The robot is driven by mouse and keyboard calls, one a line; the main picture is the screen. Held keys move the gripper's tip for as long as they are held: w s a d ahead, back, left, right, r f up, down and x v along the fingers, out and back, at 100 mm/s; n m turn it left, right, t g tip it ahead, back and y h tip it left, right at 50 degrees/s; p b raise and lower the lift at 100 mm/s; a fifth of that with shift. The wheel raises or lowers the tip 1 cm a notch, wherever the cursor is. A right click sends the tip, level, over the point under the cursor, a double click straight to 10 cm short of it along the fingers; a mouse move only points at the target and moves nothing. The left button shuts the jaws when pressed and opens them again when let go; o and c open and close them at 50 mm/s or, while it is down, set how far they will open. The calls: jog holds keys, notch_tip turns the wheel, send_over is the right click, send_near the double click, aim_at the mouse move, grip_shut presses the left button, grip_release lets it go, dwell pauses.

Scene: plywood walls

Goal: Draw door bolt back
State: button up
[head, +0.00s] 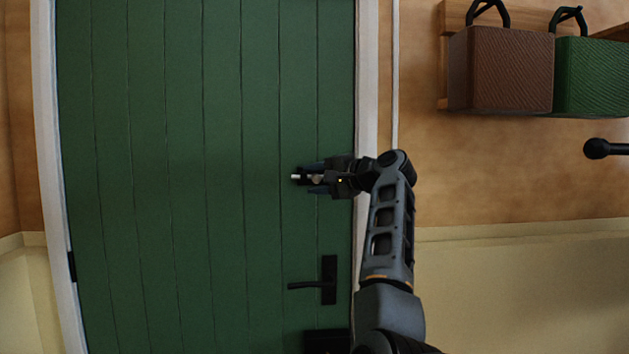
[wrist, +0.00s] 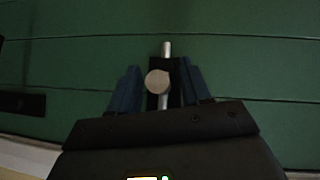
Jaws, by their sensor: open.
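The green plank door (head: 190,120) fills the left and middle of the head view. The door bolt (head: 297,177) is a metal rod near the door's right edge. In the wrist view the bolt's rod (wrist: 167,49) sticks out past its dark mount, and its round knob (wrist: 158,82) sits between my fingers. My gripper (head: 318,178) is at the bolt, with its blue fingers apart. In the wrist view my gripper (wrist: 158,90) has one finger on each side of the knob, with gaps showing. The bolt's far end near the frame is hidden behind my gripper.
A black door handle (head: 328,282) is below the bolt; its plate also shows at the wrist view's left edge (wrist: 22,103). The white door frame (head: 367,80) runs beside my arm. A brown bag (head: 501,68) and a green bag (head: 590,75) hang at the upper right.

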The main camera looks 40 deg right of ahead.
jog(key=f+b+v, duration=0.1)
jog(key=v, duration=0.6)
jog(key=shift+s+r, duration=0.15)
jog(key=shift+r, duration=0.3)
jog(key=shift+a+f, duration=0.1)
